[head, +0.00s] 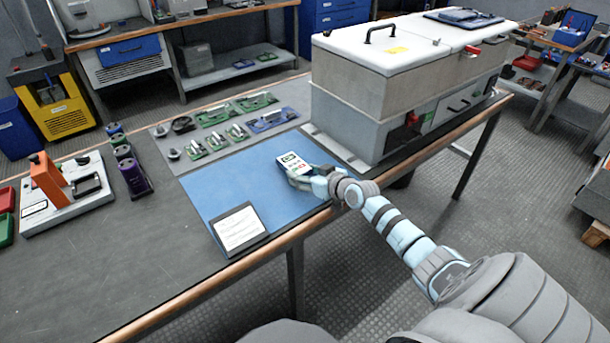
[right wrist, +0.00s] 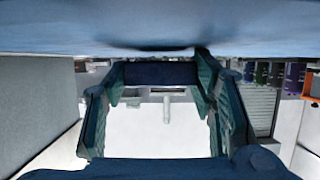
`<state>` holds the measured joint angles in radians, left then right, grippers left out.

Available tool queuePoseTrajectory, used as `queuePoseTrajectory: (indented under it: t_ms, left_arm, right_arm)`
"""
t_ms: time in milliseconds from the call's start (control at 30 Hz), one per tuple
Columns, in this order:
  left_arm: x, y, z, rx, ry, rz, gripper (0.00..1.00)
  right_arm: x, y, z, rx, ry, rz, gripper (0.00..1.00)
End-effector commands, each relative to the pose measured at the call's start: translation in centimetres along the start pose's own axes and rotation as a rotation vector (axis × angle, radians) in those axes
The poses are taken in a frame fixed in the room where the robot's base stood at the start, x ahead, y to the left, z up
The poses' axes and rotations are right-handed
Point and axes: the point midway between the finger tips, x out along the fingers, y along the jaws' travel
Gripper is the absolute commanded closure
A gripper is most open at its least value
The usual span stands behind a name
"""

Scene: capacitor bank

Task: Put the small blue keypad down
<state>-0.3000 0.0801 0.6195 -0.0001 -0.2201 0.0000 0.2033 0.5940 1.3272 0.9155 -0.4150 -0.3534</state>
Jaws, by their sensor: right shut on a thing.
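The small keypad (head: 291,161) shows a pale face with a dark screen and small red marks in the head view. My right gripper (head: 299,178) is shut on its near end, over the right part of the blue mat (head: 225,184). In the right wrist view, a dark blue block (right wrist: 160,73), apparently the keypad's edge, spans between the fingertips. The mat's blue surface (right wrist: 60,28) lies very close to it, with a dark shadow on it. I cannot tell whether the keypad touches the mat. My left gripper is not in view.
A framed white sheet (head: 239,228) lies on the mat's front corner. Several green boards (head: 215,116) lie behind the mat. A large grey chamber with a white lid (head: 375,62) stands right of it. An orange-and-white fixture (head: 62,195) stands at left. The mat's middle is clear.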

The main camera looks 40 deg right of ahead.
Motion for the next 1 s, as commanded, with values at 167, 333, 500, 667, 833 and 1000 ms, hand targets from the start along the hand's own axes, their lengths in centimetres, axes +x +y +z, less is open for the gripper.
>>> queuePoseTrajectory:
  t_ms: [167, 333, 500, 667, 833, 1000]
  left_arm:
    - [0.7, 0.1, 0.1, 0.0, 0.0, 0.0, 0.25]
    - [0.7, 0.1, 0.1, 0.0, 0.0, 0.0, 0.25]
    - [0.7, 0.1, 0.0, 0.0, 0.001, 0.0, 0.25]
    - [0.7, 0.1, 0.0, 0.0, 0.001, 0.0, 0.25]
    - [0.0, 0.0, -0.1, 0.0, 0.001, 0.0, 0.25]
    - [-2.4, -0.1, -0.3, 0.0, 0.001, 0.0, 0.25]
  right_arm:
    - [0.3, -0.1, 1.1, 0.002, -0.011, -0.001, 0.79]
    - [0.2, -0.2, 1.4, 0.006, -0.018, -0.002, 0.41]
    - [0.2, -0.2, 1.7, 0.01, -0.023, -0.004, 0.29]
    - [0.2, -0.2, 1.7, 0.011, -0.023, -0.004, 0.29]
    - [0.0, -0.2, 1.1, 0.011, -0.023, -0.004, 0.29]
    - [-2.4, -0.1, -0.1, 0.005, -0.022, -0.001, 0.29]
